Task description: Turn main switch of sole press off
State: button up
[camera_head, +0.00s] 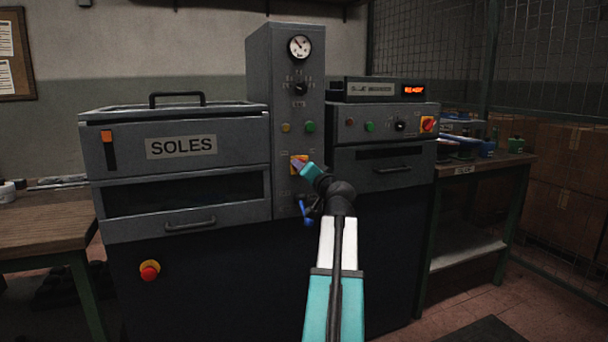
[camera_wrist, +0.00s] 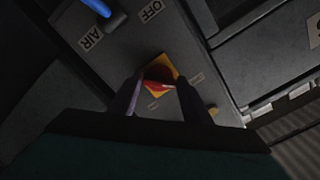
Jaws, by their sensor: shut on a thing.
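The sole press is the grey machine labelled SOLES (camera_head: 181,147), with a tall control column (camera_head: 284,60) on its right. Its main switch is a red knob on a yellow plate (camera_head: 299,160), low on the column, partly hidden by my gripper (camera_head: 303,168). In the wrist view the red knob (camera_wrist: 158,76) sits between my two fingers (camera_wrist: 160,92), which are shut on it. The yellow plate (camera_wrist: 166,66) shows around it. The knob's exact angle and the small labels beside it are too dark to read.
A blue valve lever (camera_head: 306,212) hangs just below the switch, near AIR and OFF labels (camera_wrist: 151,11). A second machine (camera_head: 385,140) on the right has its own red-yellow switch (camera_head: 428,124). A red emergency button (camera_head: 149,270) is low on the left. Wooden benches flank both sides.

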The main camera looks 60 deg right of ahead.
jog(key=o, duration=1.1)
jog(key=shift+a, duration=0.1)
jog(key=shift+p+v, duration=0.95)
jog(key=shift+v, duration=5.9)
